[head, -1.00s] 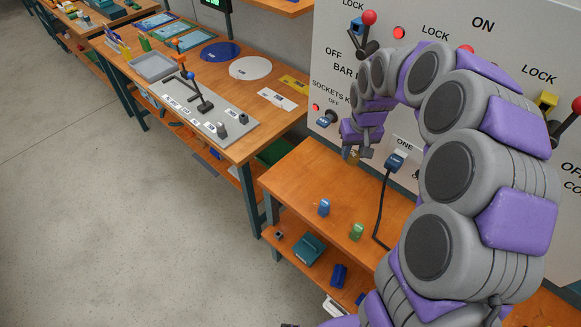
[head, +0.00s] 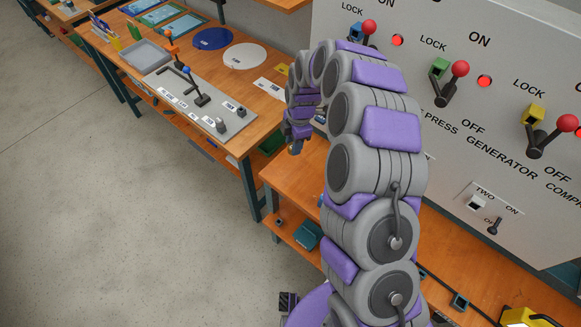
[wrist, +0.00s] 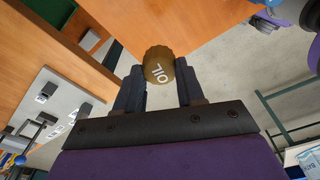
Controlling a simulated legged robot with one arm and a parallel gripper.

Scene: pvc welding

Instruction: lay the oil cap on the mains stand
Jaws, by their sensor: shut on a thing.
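The oil cap (wrist: 158,65) is a round brown-gold cap with "OIL" on its top, clear in the wrist view. My gripper (wrist: 157,78) is shut on it, one dark finger on each side. In the head view my gripper (head: 294,147) hangs over the gap between the near bench and the far bench, its fingers small and partly hidden. I cannot make out a stand labelled as mains. A grey plate (head: 238,126) with levers and small white labels lies on the far bench, left of my gripper; it also shows in the wrist view (wrist: 62,82).
The upright switch panel (head: 400,100) with coloured levers stands right of and behind my arm. The near bench (head: 285,180) has a lower shelf with a teal box (head: 307,235). A grey tray (head: 146,54) and white disc (head: 245,56) lie on the far bench. Open floor is at left.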

